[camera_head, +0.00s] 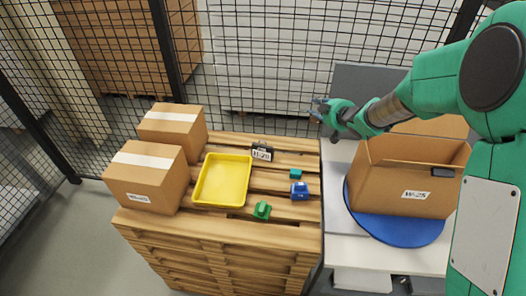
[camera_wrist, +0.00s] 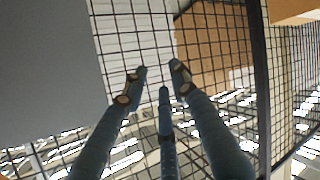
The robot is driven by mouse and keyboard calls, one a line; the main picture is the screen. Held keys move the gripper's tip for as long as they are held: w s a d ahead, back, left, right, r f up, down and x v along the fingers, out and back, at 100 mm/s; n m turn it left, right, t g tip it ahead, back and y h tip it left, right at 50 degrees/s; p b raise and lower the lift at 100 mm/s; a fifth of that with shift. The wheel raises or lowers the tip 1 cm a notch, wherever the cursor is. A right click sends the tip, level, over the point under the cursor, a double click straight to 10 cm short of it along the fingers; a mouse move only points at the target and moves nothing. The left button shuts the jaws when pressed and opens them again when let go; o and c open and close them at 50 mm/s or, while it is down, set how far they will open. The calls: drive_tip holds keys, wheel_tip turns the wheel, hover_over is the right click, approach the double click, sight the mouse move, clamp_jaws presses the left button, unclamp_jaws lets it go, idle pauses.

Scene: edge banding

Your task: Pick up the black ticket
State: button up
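The black ticket (camera_head: 262,152) stands on the wooden pallet, behind and right of the yellow tray. It is a small black piece with a white printed label facing the camera. My gripper (camera_head: 318,108) is up and to the right of it, well apart from it, near the fence. In the wrist view, my gripper's fingers (camera_wrist: 160,75) are spread with a gap between their tips and hold nothing. The ticket does not show in the wrist view, which faces the mesh fence.
The pallet (camera_head: 220,232) also bears a yellow tray (camera_head: 222,180), two closed cardboard boxes (camera_head: 142,178) at left, and small green (camera_head: 262,210), blue (camera_head: 299,190) and teal (camera_head: 295,174) pieces. An open cardboard box (camera_head: 400,185) sits on a blue disc (camera_head: 408,235) at right. A mesh fence (camera_head: 265,60) stands behind.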

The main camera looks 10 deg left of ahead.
drive_tip(key=a+f+n+g+y, duration=0.2)
drive_tip(key=a+f+n+y, duration=0.15)
drive_tip(key=a+f, duration=0.6)
drive_tip(key=n+g+y, duration=0.2)
drive_tip(key=g+y, duration=0.1)
drive_tip(key=y, duration=0.1)
approach(267, 147)
wheel_tip(267, 147, up, 3)
drive_tip(key=a, duration=0.2)
drive_tip(key=shift+w+a+m+h, duration=0.25)
drive_tip(key=shift+w+a+f+t, duration=0.15)
drive_tip(key=shift+w+a, duration=0.15)
drive_tip(key=shift+a, duration=0.15)
drive_tip(key=shift+w+a+f+t, duration=0.15)
drive_tip(key=shift+w+a+f, duration=0.1)
drive_tip(key=shift+a, duration=0.25)
drive_tip(key=shift+a, duration=0.15)
drive_tip(key=shift+b+x, duration=0.55)
drive_tip(key=shift+x, duration=1.95)
